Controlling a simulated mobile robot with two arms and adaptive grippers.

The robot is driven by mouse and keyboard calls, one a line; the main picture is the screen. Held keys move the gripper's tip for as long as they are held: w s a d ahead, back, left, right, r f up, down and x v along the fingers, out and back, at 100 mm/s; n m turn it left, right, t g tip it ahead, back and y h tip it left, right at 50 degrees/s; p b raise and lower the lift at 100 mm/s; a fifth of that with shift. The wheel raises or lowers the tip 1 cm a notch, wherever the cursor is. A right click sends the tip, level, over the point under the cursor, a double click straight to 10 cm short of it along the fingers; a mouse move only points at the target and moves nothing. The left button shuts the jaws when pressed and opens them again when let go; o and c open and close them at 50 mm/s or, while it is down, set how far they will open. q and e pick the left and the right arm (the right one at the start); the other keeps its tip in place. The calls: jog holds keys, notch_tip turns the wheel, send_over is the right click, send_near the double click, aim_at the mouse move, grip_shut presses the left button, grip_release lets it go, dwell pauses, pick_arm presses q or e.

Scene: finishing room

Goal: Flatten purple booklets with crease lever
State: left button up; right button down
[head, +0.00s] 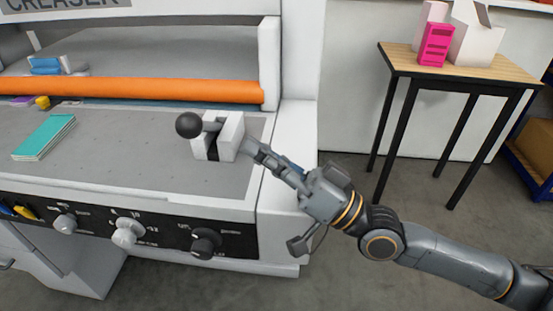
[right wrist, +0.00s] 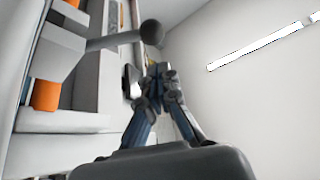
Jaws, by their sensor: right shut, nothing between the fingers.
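The crease lever has a black ball knob (head: 189,125) and sits in a white slotted bracket (head: 231,131) at the right of the creaser's grey bed. The lever's arm is low and points left. My right gripper (head: 251,147) is shut and empty, its fingertips by the right side of the bracket; whether they touch it I cannot tell. In the right wrist view the closed fingers (right wrist: 158,72) show below the knob (right wrist: 151,32). A small purple item (head: 18,102), perhaps a booklet, lies at the far left, partly hidden behind the bed's back edge. My left gripper is not in view.
A teal booklet (head: 45,137) lies on the bed at left. An orange roller (head: 150,90) spans the creaser. Knobs (head: 126,232) line its front panel. A wooden-topped table (head: 480,78) with a pink box (head: 436,44) and white boxes stands at right. Floor between is clear.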

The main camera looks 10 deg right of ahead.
jog(key=shift+v, duration=1.45)
jog(key=shift+r, duration=0.1)
